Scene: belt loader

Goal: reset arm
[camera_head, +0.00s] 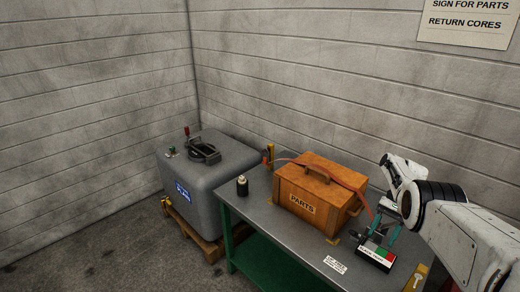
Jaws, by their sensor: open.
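My white arm with a black joint band reaches in from the right edge. My gripper (382,236) points down over the right part of the grey bench (262,212), its two teal fingers apart. A small black block with a green, white and red top (376,256) sits just below the fingers. No held object shows between the fingers. I cannot tell whether the fingers touch the block.
An orange PARTS box (318,192) with a red strap stands on the bench, left of my gripper. A dark bottle (242,186) stands at the bench's left end. A grey tank (215,170) sits on a pallet farther left. Block walls close off the back.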

